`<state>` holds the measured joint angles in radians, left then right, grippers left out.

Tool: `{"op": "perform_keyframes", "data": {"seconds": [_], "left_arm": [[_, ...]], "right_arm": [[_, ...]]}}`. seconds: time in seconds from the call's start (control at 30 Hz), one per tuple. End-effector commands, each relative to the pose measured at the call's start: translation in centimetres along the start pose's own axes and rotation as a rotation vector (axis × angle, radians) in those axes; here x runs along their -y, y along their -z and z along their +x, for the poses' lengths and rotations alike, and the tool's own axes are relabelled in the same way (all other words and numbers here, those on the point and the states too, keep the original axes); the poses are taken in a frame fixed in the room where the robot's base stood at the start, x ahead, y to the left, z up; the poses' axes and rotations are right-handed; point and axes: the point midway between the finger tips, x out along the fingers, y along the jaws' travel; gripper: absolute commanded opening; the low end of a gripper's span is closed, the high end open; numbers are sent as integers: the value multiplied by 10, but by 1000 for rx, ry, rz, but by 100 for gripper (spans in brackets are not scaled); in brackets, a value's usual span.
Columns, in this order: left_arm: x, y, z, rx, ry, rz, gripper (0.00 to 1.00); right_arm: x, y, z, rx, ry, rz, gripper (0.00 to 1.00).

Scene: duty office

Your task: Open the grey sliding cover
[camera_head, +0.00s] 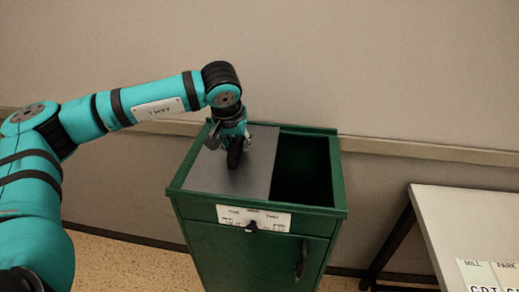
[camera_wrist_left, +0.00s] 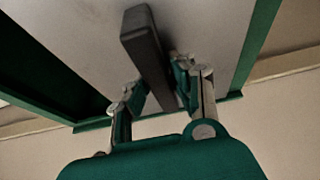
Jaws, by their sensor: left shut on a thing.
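The grey sliding cover (camera_head: 258,165) lies in the top of a green cabinet (camera_head: 255,203) and covers its left part. To its right the top is open and dark inside. In the left wrist view, the cover (camera_wrist_left: 90,38) carries a dark bar handle (camera_wrist_left: 147,50). My left gripper (camera_head: 236,157) points down at the cover and is shut on this handle. In the left wrist view its two fingers (camera_wrist_left: 157,95) sit on either side of the bar. My right gripper is not in view.
The cabinet front has a white label (camera_head: 240,215), a dark knob (camera_head: 251,227) and a door handle (camera_head: 302,258). A white table (camera_head: 455,220) with printed cards (camera_head: 480,273) stands at the right. A plain wall with a rail is behind the cabinet.

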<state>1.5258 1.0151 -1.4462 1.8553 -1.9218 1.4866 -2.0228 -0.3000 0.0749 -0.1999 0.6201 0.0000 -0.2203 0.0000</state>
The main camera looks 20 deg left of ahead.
Motion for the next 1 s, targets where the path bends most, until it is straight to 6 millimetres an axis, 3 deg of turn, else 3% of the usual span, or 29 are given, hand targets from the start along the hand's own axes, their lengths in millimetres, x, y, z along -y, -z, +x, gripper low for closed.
{"op": "perform_keyframes", "data": {"seconds": [0.2,0.57,0.6,0.77,1.0], "left_arm": [[21,0,0,-1,1,-1,0],[23,1,-1,-1,0,0,0],[23,1,-1,-1,0,0,23],[23,1,-1,-1,0,0,44],[23,1,-1,0,0,1,44]], "right_arm": [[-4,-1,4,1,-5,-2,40],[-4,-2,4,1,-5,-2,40],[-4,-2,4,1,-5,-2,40],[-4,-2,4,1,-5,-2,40],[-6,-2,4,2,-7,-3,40]]}}
